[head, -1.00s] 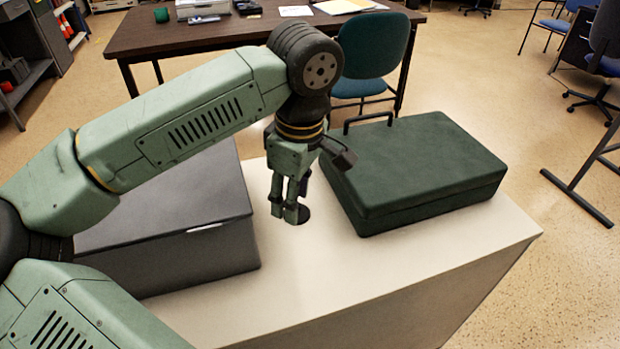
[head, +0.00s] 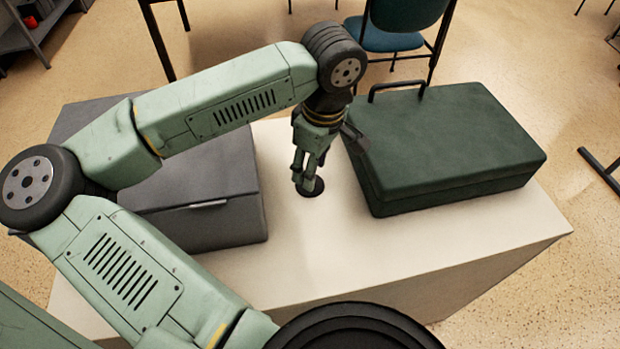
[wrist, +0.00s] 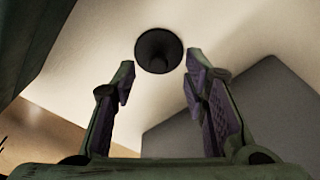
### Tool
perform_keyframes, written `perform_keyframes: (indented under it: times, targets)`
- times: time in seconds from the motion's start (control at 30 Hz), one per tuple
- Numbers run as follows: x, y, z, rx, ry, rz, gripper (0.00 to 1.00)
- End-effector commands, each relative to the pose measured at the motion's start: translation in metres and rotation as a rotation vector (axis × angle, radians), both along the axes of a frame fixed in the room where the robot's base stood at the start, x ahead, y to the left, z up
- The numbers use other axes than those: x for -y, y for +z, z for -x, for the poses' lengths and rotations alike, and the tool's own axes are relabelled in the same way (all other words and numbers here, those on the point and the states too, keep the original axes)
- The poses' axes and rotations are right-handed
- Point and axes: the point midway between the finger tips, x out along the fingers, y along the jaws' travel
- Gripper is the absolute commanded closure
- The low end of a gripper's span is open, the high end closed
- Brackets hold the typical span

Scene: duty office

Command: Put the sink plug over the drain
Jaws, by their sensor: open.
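A dark round piece (head: 312,190) with a flared rim lies on the pale cabinet top, between the grey box and the green case. It looks like the sink plug. In the wrist view the fingers of my gripper (wrist: 160,66) stand left and right of the disc's near edge. Whether they touch it I cannot tell. I see no separate drain.
The pale cabinet top (head: 335,265) is bare in front of the gripper. A grey box (head: 215,225) stands close on the left, and a dark green case (head: 450,145) with a handle stands on the right. A blue chair (head: 385,38) is behind the cabinet.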

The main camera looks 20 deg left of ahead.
Motion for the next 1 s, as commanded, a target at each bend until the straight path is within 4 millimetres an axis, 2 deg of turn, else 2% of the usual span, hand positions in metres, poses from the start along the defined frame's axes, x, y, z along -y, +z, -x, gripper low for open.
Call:
perform_keyframes:
  times: [0.2, 0.47, 1.0]
  targets:
    - [-0.004, -0.026, -0.001, -0.001, 0.0, 0.003, 0.6]
    - [-0.005, -0.031, -0.002, 0.001, 0.0, 0.0, 0.6]
    - [-0.005, -0.031, -0.002, 0.001, 0.0, 0.001, 0.94]
